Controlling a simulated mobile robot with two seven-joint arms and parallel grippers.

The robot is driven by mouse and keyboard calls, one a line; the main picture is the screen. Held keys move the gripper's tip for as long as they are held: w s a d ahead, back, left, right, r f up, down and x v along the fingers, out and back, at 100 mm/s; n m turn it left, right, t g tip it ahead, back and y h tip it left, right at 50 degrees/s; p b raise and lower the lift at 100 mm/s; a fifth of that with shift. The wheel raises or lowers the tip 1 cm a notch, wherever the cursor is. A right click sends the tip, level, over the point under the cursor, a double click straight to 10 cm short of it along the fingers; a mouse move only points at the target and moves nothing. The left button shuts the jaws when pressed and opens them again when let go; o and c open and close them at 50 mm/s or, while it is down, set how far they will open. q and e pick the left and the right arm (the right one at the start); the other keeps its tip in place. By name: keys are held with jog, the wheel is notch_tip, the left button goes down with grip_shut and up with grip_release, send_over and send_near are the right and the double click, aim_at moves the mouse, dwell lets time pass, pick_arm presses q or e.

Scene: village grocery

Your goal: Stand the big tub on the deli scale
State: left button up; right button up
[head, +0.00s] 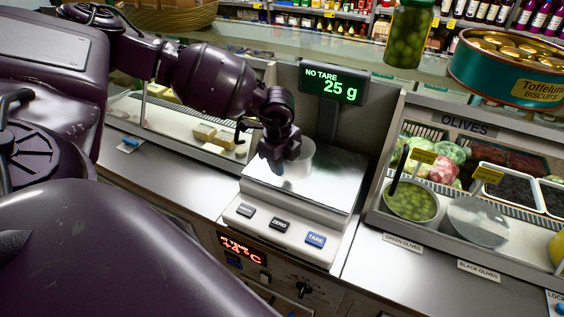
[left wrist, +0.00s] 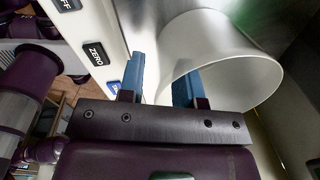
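The big tub (head: 298,161) is a plain white, open-topped tub. It stands upright on the steel plate of the deli scale (head: 325,190), toward the plate's back left. The scale's display (head: 334,86) reads "NO TARE 25 g". My left gripper (head: 278,156) is at the tub's near left side and hides part of it. In the left wrist view the blue fingers (left wrist: 162,85) are apart, with a gap between them. One is outside the tub (left wrist: 225,55) and the other is at its mouth, with the wall between them. My right gripper is not in view.
The scale's front has ZERO and TARE buttons (head: 315,239). An olive counter (head: 450,190) with bowls stands to the right. A jar of olives (head: 409,35) and a biscuit tin (head: 512,70) are on the glass above. A cheese case (head: 205,125) lies behind my left arm. The steel counter (head: 170,175) left of the scale is mostly clear.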

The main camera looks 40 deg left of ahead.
pick_arm(q)
jog(key=shift+r, duration=0.25)
notch_tip(320, 180, up, 12)
jog(key=s, duration=0.1)
jog(key=shift+f, duration=0.15)
dwell(0.4)
jog(key=shift+s, duration=0.1)
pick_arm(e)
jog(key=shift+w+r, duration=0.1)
